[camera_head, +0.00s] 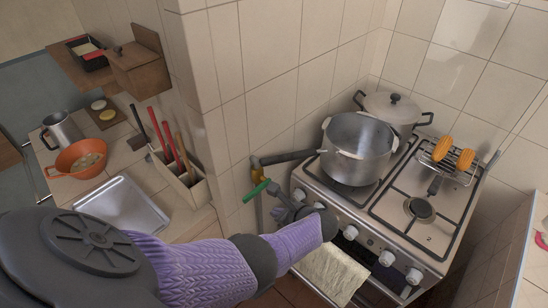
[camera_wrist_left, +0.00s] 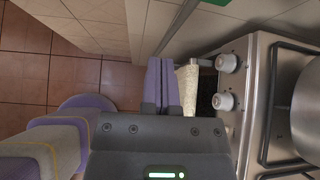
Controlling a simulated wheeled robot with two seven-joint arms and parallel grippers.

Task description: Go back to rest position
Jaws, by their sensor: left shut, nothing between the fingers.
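My left arm (camera_head: 195,268), grey and purple, comes in from the lower left of the head view and reaches to the front left of the stove. My left gripper (camera_wrist_left: 160,62) shows in the left wrist view with its two purple fingers shut side by side and empty. A cream towel (camera_head: 335,272) hangs on the oven front. In the left wrist view the towel (camera_wrist_left: 188,88) is just right of the fingers; I cannot tell whether they touch. My right gripper is not in view.
The stove (camera_head: 440,238) carries a large open pot (camera_head: 352,165) and a lidded pot behind it. A green-handled valve (camera_head: 257,190) sticks out near its left front. The left counter holds an orange bowl (camera_head: 75,172), a utensil holder and a metal tray (camera_head: 125,206). Floor tiles (camera_wrist_left: 50,75) show left of the fingers.

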